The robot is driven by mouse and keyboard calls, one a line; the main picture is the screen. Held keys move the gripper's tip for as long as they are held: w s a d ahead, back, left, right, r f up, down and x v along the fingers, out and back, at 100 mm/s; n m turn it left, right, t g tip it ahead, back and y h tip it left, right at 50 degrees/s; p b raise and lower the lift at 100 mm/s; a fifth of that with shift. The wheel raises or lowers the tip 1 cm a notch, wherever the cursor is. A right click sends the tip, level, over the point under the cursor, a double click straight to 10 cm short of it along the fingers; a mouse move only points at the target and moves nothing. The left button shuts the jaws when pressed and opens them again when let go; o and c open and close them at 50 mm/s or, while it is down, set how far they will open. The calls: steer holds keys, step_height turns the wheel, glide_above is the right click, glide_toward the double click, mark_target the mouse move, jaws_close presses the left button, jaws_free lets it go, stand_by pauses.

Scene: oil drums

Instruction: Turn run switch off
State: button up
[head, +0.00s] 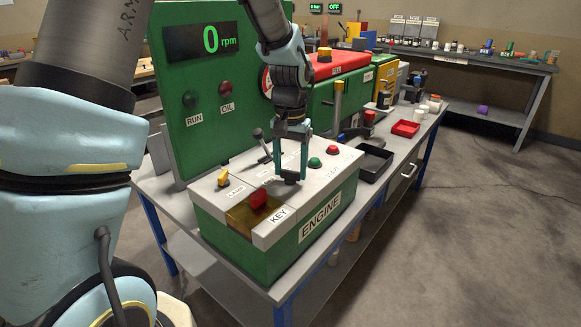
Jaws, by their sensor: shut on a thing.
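The green engine box (275,250) stands on the bench, its sign reading ENGINE. Its pale top panel carries several controls with small labels I cannot read, so I cannot tell by label which is the run switch. My gripper (290,176) points down at the panel, shut on a small dark knob that its fingertips mostly hide. A dark lever (263,142) is behind the gripper. A red knob (258,198) sits in an amber area beside the KEY label. A green button (314,163) and a red button (332,150) are at the right.
The green upright board (215,62) shows 0 rpm, with a RUN lamp (190,99) and an OIL lamp (225,88), both dim. A black tray (374,163) and a red tray (405,128) lie to the right. Open floor is at right.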

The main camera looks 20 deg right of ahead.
steer(key=shift+n, duration=1)
steer(key=o, duration=1.4)
step_height(320, 180, up, 11)
steer(key=shift+f+b, duration=0.1)
steer(key=shift+b, duration=0.75)
